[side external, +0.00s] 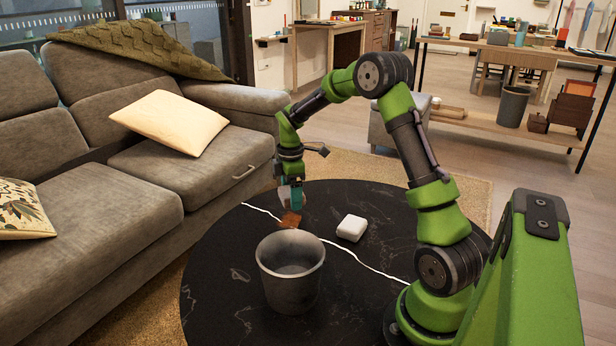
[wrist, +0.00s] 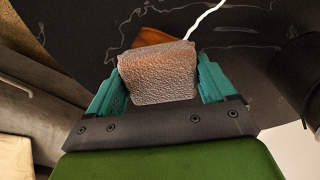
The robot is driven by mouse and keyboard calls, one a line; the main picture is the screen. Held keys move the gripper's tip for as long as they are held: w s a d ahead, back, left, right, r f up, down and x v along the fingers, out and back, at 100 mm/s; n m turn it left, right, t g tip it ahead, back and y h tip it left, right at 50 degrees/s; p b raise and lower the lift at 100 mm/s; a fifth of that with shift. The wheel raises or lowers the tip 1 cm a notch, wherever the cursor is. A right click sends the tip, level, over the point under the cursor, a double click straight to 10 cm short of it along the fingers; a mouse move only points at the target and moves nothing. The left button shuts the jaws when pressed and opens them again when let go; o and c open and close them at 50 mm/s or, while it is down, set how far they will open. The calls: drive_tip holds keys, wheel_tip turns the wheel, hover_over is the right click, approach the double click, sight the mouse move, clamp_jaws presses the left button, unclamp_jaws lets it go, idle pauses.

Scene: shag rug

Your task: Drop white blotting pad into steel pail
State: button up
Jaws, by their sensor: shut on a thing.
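My gripper (side external: 290,200) is shut on a pale grey, rough-textured block (wrist: 158,74), clamped between its teal fingers and tinted brownish in the wrist view. I cannot tell whether this is the white blotting pad. In the side view my gripper hangs over the far part of the round black table (side external: 215,285), behind the steel pail. A small white block (side external: 351,228) with rounded edges lies on the table to the right of my gripper. The steel pail (side external: 290,276) stands upright and open; its visible inside looks empty. A dark edge of it shows in the wrist view (wrist: 304,75).
An orange-brown item (side external: 290,219) lies on the table just below my gripper; it also shows behind the held block in the wrist view (wrist: 150,37). A grey sofa (side external: 110,215) borders the table on the left. The table's left front is clear.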

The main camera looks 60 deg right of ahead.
idle(0.3)
drive_tip(key=shift+w+a+r, duration=0.2)
drive_tip(key=shift+a, duration=0.05)
drive_tip(key=s+a+r+n, duration=0.1)
drive_tip(key=s+a+r, duration=0.2)
drive_tip(key=a+r, duration=0.5)
drive_tip(key=s+a+r+n, duration=0.1)
drive_tip(key=s+a+r, duration=0.3)
drive_tip(key=a+r, duration=0.45)
drive_tip(key=s+a+f+m, duration=0.1)
drive_tip(key=s+a+m, duration=0.1)
drive_tip(key=s+a, duration=0.35)
drive_tip(key=shift+s+d+f, duration=0.2)
drive_tip(key=shift+d+f, duration=0.1)
drive_tip(key=shift+f, duration=0.6)
drive_tip(key=shift+s+d+f, duration=0.2)
drive_tip(key=shift+d+f, duration=0.1)
drive_tip(key=shift+f, duration=0.65)
drive_tip(key=shift+s+d+f, duration=0.2)
drive_tip(key=shift+d+f, duration=0.1)
drive_tip(key=shift+f, duration=0.6)
